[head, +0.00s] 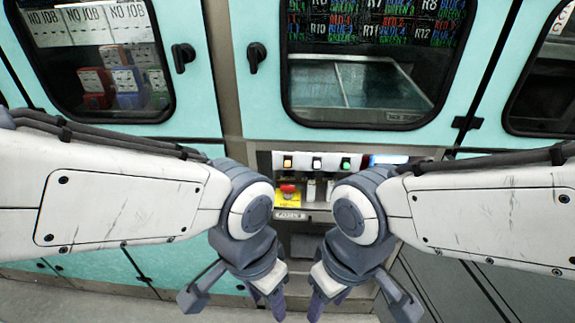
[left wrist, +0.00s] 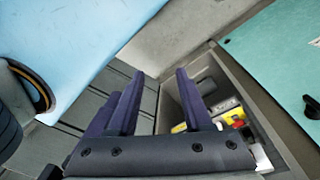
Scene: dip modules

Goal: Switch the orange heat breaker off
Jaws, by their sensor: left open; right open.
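A recessed control panel (head: 262,162) sits in the machine front between my arms in the head view. Its top row has a small orange-lit switch (head: 288,162), a white one (head: 317,162) and a green one (head: 346,163). I cannot tell the orange switch's on or off position. My left gripper (head: 267,298) is open and empty, below and in front of the panel. In the left wrist view its open fingers (left wrist: 160,100) point toward the recess, with yellow and red parts beyond. My right gripper (head: 328,299) is open and empty beside it.
A red button (head: 288,188) on a yellow base sits below the orange switch. A teal door with a window (head: 365,90) and a dark handle (head: 256,57) is above the panel. My forearms cover much of the machine on both sides.

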